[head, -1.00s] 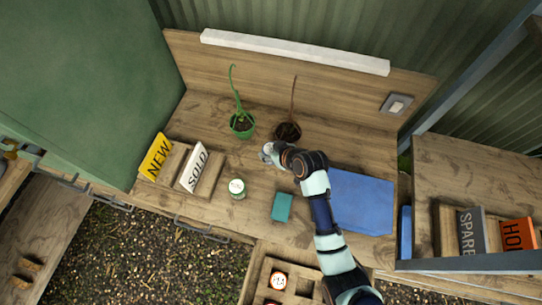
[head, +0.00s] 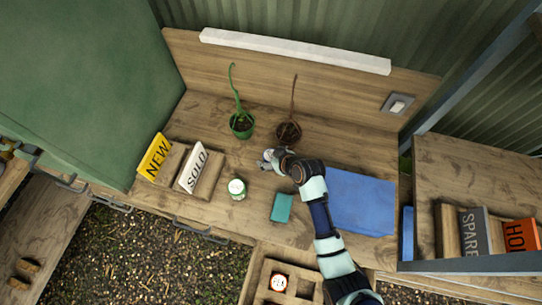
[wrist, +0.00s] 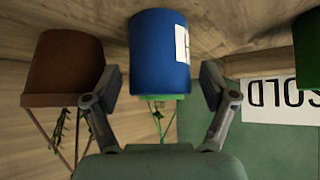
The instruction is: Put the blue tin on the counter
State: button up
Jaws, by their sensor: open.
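The blue tin (wrist: 155,52) is at the top middle of the wrist view, which looks upside down, with a white label on its right side. It appears to stand upright on the wooden counter (head: 205,118). My gripper (wrist: 158,88) is open, with one finger on each side of the tin and a gap visible on both sides. In the head view my gripper (head: 270,160) is low over the middle of the counter. A small pale round top shows there, but the blue side of the tin is hidden.
A green tin (head: 237,190), a teal box (head: 281,207), a blue mat (head: 360,202) and a SOLD sign (head: 194,170) are nearby. Bare wood lies between them.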

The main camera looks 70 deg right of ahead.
jog(key=shift+r, duration=0.1)
jog(key=shift+r, duration=0.25)
jog(key=p+v, duration=0.2)
jog(key=v, duration=0.9)
jog(key=shift+s+a+r, duration=0.2)
jog(key=shift+s+r, duration=0.05)
